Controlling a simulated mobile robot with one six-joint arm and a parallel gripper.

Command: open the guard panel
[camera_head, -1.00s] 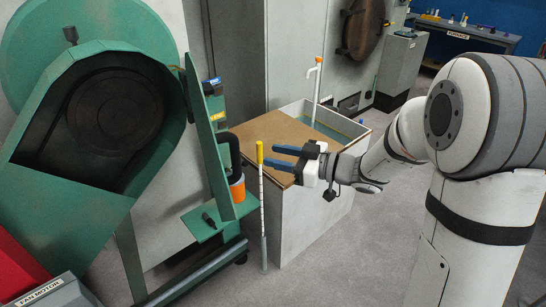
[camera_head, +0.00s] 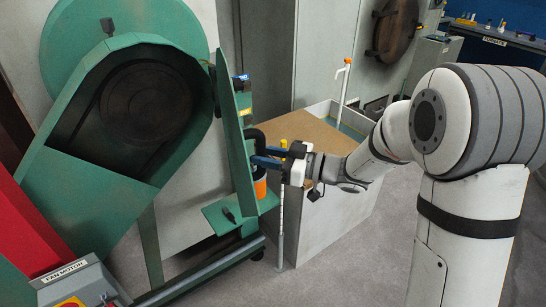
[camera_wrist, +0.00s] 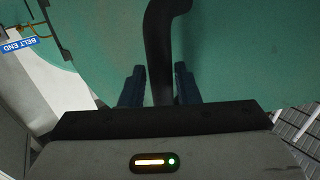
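The guard panel (camera_head: 237,150) is a green plate seen nearly edge-on, standing out from the right side of the green housing (camera_head: 75,145). The housing's front shows open, with a dark round wheel (camera_head: 147,103) inside. A black bar handle (camera_head: 257,139) sits on the panel's right face; it also shows in the wrist view (camera_wrist: 160,45). My gripper (camera_head: 264,156) points left at the panel. In the wrist view, its two blue fingers (camera_wrist: 159,84) stand apart, one on each side of the handle, with a small gap on both sides.
An orange cylinder (camera_head: 260,187) is just below the handle. A white post with a yellow top (camera_head: 282,200) stands close under my gripper. A fan motor box (camera_head: 72,283) is at the lower left.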

